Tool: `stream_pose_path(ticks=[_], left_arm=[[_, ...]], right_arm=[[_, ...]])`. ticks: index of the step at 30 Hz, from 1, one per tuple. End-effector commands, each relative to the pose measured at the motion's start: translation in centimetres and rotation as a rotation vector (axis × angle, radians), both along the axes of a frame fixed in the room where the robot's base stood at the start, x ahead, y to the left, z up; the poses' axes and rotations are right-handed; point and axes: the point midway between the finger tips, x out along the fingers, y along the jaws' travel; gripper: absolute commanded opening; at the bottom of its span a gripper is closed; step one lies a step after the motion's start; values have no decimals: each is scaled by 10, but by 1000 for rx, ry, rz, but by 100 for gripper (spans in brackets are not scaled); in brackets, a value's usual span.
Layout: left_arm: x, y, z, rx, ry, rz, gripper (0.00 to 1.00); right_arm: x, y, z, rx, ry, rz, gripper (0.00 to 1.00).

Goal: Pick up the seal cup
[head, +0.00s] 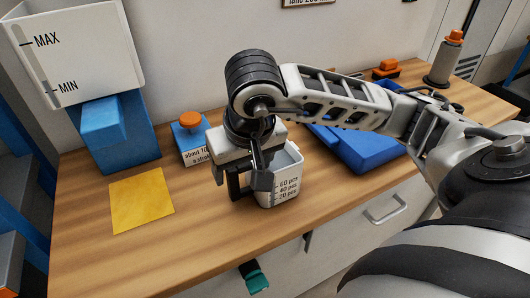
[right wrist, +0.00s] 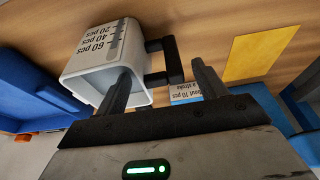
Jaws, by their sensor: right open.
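The seal cup, a white square cup (head: 283,188) marked 20, 40 and 60 pcs, stands on the wooden counter near its front edge. In the right wrist view the cup (right wrist: 95,62) shows its open mouth and a black handle (right wrist: 176,60) on its side. My right gripper (head: 254,182) is over the cup, pointing down, and open. In the right wrist view one fingertip of the gripper (right wrist: 163,72) overlaps the cup's mouth and the other is beyond the handle. I cannot tell whether the fingers touch the cup. My left gripper is not in view.
A yellow sheet (head: 142,200) lies left of the cup. A blue dispenser with an orange knob (head: 190,120) stands behind it. A white MAX/MIN bin (head: 85,50) sits on a blue stand (head: 115,140). A blue tray (head: 365,150) lies right. The front-left counter is clear.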

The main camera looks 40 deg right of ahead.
Motion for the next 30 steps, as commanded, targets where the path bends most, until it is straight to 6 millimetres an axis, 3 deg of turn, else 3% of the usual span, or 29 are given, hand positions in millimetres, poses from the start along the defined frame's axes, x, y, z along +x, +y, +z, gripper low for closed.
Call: stream_pose_path(ticks=[11, 20, 26, 30], left_arm=[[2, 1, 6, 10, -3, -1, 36], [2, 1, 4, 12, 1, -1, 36], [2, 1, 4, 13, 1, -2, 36], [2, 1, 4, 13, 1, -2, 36]], right_arm=[[14, 0, -45, 1, 3, -1, 71], [16, -1, -50, 1, 0, 0, 71], [16, -1, -50, 1, 0, 0, 15], [17, -1, -48, 1, -5, 1, 15]])
